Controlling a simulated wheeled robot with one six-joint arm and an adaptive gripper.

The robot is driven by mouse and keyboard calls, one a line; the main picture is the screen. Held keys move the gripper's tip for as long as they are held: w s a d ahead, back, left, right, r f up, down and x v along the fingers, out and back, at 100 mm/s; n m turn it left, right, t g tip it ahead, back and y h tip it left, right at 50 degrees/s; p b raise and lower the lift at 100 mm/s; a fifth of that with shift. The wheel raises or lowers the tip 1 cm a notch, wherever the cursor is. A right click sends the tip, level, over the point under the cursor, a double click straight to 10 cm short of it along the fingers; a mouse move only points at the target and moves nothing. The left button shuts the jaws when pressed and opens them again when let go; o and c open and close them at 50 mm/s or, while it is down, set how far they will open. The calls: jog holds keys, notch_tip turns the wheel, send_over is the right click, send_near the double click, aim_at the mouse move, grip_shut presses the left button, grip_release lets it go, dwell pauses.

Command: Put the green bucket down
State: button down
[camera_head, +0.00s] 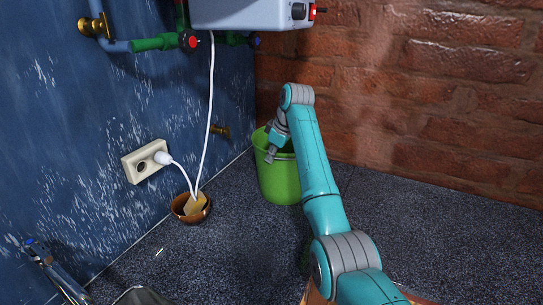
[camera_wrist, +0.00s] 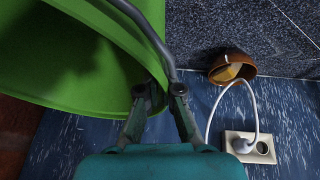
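The green bucket (camera_head: 279,182) is upright near the corner of the blue wall and the brick wall. In the head view I cannot tell whether its base touches the floor. In the wrist view the bucket (camera_wrist: 75,65) fills the upper left, and its grey handle (camera_wrist: 150,32) curves down to my fingertips. My gripper (camera_head: 271,156) is at the bucket's rim. In the wrist view my gripper (camera_wrist: 163,90) has its fingers close together at the tips, with the handle between them. The exact contact is dark and partly hidden.
A brown pot (camera_head: 191,208) with a yellowish block stands left of the bucket; a white cable runs beside it. A wall socket (camera_head: 146,161) holds a white plug. A white box (camera_head: 250,12) with pipes hangs above. The dark speckled floor (camera_head: 450,235) to the right is clear.

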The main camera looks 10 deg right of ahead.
dwell(0.3)
jog(key=c, duration=1.3)
grip_release()
jog(key=shift+v, duration=3.85)
